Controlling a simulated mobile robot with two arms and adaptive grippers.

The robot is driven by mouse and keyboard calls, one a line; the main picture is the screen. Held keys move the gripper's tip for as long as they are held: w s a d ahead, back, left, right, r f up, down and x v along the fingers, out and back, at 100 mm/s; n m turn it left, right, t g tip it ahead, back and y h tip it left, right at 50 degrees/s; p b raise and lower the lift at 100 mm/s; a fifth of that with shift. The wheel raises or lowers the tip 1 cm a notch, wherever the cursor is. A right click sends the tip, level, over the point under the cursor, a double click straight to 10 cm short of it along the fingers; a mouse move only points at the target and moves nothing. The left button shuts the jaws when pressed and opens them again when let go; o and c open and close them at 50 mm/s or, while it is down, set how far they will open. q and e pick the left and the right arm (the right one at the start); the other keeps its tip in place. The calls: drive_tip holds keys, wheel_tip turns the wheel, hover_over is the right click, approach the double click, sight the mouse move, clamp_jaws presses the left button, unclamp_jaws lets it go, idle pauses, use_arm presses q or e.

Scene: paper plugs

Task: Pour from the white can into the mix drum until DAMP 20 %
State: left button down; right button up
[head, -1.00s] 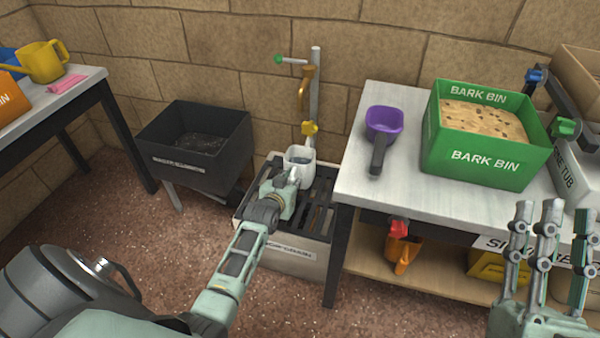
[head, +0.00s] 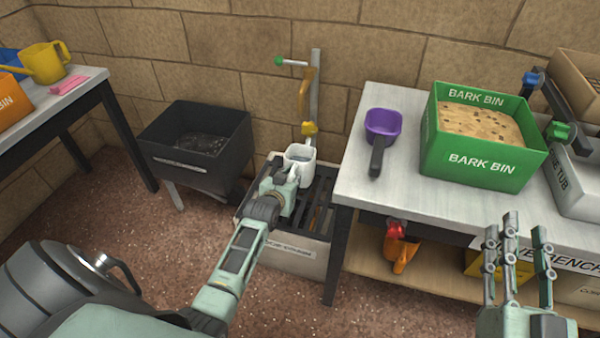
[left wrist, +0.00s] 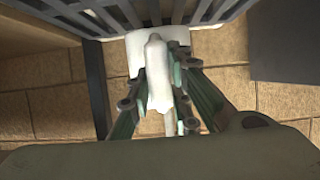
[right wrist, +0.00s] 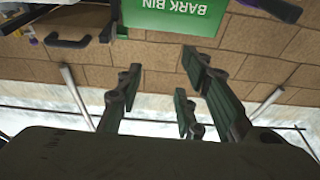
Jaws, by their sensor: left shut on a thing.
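The white can (head: 301,154) is upright beneath the tap, over the slatted drain stand. Its open top faces up, and its inside looks greyish; I cannot tell how full it is. My left gripper (head: 291,174) is shut on the can's near side, and in the left wrist view the fingers close around a white part of the can (left wrist: 158,88). My right gripper (head: 518,250) is empty with its fingers apart, in front of the right bench; the right wrist view also shows it open (right wrist: 160,95). I cannot identify the mix drum or a DAMP reading.
A black bin (head: 165,150) stands left of the drain stand (head: 285,248). The bench (head: 365,190) carries a purple scoop (head: 383,124) and green bark bin (head: 480,168). A yellow watering can (head: 45,62) is far left.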

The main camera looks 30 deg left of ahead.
drive_tip(key=shift+w+d+f+g+h+p, duration=0.2)
drive_tip(key=shift+f+g, duration=0.45)
drive_tip(key=shift+f, duration=0.55)
drive_tip(key=shift+d+f+g+h+p, duration=0.1)
drive_tip(key=shift+f+g+h+p, duration=0.2)
drive_tip(key=shift+f+g, duration=0.65)
drive_tip(key=shift+f+t, duration=0.25)
drive_tip(key=shift+t, duration=0.05)
